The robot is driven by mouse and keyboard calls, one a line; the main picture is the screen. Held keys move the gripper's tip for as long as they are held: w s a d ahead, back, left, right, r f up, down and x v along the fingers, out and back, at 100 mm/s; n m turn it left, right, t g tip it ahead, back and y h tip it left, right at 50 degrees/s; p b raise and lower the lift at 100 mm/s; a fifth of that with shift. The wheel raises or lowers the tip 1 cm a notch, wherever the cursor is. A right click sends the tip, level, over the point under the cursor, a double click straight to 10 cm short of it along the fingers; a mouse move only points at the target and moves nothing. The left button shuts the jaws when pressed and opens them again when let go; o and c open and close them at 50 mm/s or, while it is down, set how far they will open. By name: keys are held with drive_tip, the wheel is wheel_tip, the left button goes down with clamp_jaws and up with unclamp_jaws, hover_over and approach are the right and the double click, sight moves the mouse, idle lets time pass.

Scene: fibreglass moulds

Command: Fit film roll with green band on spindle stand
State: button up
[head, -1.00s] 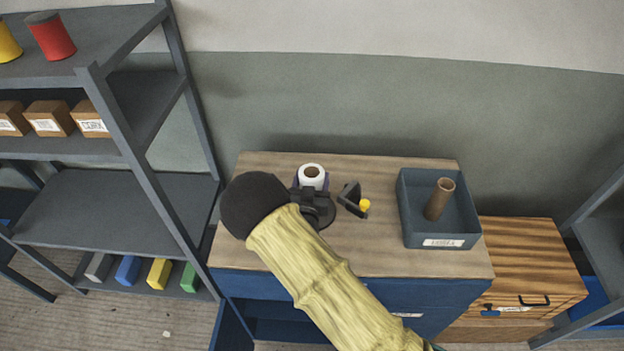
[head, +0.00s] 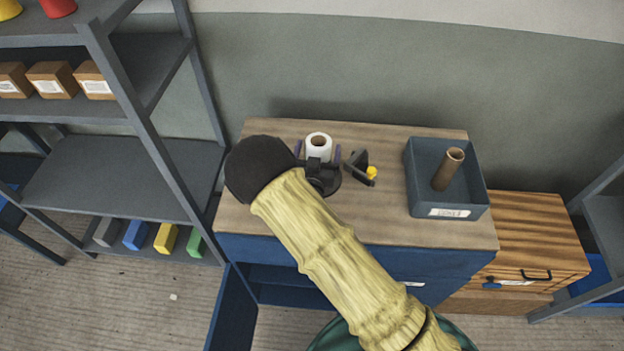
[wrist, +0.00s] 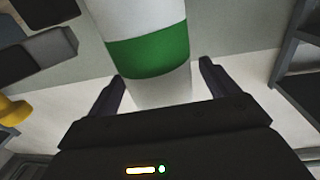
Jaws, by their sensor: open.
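The white film roll (head: 318,149) stands upright near the back of the wood-topped bench, its open core facing up. Its green band (wrist: 149,50) shows in the wrist view. My gripper (head: 318,153) is open, with one purple finger on each side of the roll and gaps between fingers and roll. A dark bracket with a yellow knob (head: 371,172) stands just right of the roll and appears to be part of the spindle stand. The spindle and the roll's lower end are hidden, so I cannot tell how the roll sits on the stand.
A grey-blue bin (head: 447,212) on the right of the bench holds a brown cardboard tube (head: 448,169). Grey shelving (head: 120,170) stands close on the left. A wooden drawer box (head: 530,235) is at right. The bench's front right is clear.

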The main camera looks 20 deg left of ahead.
drive_tip(key=s+d+b, duration=0.2)
drive_tip(key=s+b, duration=0.3)
drive_tip(key=s, duration=1.1)
drive_tip(key=shift+d, duration=0.35)
drive_tip(key=w+d+m+g+h, duration=0.25)
drive_tip(key=w+d+g, duration=0.6)
drive_tip(key=d, duration=0.45)
drive_tip(key=s+d+r+g, duration=0.3)
drive_tip(key=s+d, duration=0.3)
drive_tip(key=d, duration=0.3)
drive_tip(key=s+d+r+g, duration=0.3)
drive_tip(key=s+d, duration=0.3)
drive_tip(key=d, duration=0.3)
drive_tip(key=shift+r+n+g, duration=0.2)
drive_tip(key=shift+n+g, duration=0.15)
